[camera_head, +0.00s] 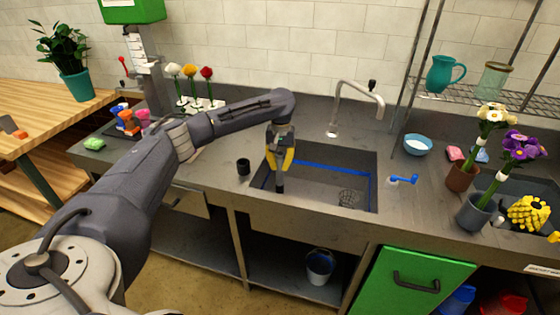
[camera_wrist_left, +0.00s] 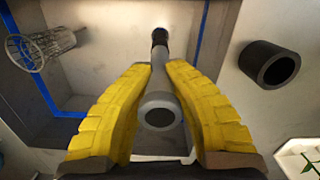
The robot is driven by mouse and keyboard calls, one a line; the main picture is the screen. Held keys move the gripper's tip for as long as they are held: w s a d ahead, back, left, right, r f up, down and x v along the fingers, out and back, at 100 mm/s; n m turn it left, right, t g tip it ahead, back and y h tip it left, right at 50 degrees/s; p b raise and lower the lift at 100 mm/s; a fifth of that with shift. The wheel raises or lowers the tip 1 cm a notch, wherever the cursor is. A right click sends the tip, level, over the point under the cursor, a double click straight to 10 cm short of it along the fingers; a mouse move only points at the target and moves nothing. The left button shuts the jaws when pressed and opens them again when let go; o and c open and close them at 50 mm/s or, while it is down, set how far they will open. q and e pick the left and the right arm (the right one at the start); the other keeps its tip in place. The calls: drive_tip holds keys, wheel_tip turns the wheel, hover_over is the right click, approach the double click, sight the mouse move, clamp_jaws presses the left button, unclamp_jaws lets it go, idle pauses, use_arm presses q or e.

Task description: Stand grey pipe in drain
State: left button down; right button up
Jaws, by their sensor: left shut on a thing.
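My left gripper (camera_head: 281,160) is over the left part of the sink (camera_head: 318,171), with its yellow fingers shut on the grey pipe (camera_head: 279,176). In the left wrist view the fingers (camera_wrist_left: 160,105) close around the pipe (camera_wrist_left: 159,80), its round open near end facing the camera. The pipe points down into the sink, roughly upright. A black piece (camera_wrist_left: 160,38) is at its far end, also seen in the head view (camera_head: 280,188). I cannot tell whether this is the drain or part of the pipe. No other drain opening is clear. My right gripper is not in view.
A wire strainer (camera_head: 350,197) lies in the sink's right part. The faucet (camera_head: 358,95) rises behind. A blue-handled item (camera_head: 404,181) and flower pots (camera_head: 474,212) are to the right.

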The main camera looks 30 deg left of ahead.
sight(280, 186)
use_arm(q)
drive_tip(key=shift+f, duration=5.3)
drive_tip(key=shift+w+a, duration=0.1)
drive_tip(key=shift+w, duration=0.15)
drive_tip(key=shift+f, duration=1.7)
drive_tip(key=c, duration=1.4)
unclamp_jaws()
drive_tip(key=shift+r, duration=0.1)
drive_tip(key=r, duration=0.8)
drive_tip(key=w+r, duration=0.1)
drive_tip(key=r, duration=0.2)
drive_tip(key=shift+a+r, duration=0.2)
drive_tip(key=shift+r, duration=0.2)
